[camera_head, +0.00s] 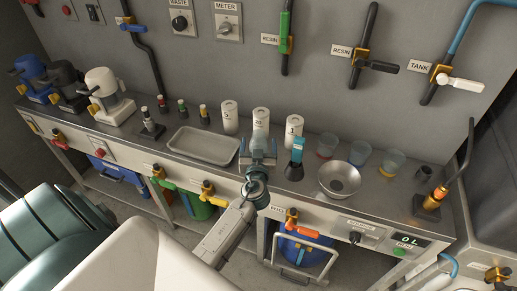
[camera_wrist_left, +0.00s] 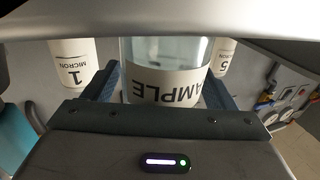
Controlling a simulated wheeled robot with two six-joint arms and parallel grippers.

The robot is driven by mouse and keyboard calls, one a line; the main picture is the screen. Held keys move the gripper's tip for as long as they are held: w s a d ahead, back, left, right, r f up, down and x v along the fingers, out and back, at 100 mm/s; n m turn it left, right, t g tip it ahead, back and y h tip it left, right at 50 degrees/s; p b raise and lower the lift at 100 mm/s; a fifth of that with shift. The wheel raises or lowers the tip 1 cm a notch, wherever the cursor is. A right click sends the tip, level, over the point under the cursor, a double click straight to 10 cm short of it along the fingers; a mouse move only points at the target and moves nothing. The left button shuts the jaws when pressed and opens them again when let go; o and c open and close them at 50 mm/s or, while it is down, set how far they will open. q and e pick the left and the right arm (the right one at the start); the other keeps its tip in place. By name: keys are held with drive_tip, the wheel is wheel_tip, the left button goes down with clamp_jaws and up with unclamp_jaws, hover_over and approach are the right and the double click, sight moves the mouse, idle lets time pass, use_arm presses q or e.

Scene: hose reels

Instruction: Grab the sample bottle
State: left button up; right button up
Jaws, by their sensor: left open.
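The sample bottle (camera_wrist_left: 168,52) is clear with a white label reading upside down "AMPLE" in the left wrist view. It stands between the two blue-grey fingers of my left gripper (camera_wrist_left: 160,84). The fingers are open on either side of it; I cannot tell whether either touches it. In the head view my left gripper (camera_head: 258,152) is over the bench, in front of the middle white cartridge. The bottle is mostly hidden there by the gripper. My right gripper is not in view.
White cartridges marked 5 (camera_head: 229,118), 20 (camera_head: 261,118) and 1 (camera_head: 293,128) stand behind the gripper. A metal tray (camera_head: 203,160) lies left. Valve handles project along the front edge.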

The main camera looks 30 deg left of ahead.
use_arm(q)
drive_tip(key=shift+c, duration=0.2)
drive_tip(key=c, duration=1.1)
drive_tip(key=shift+w+r, duration=0.1)
drive_tip(key=shift+c, duration=0.2)
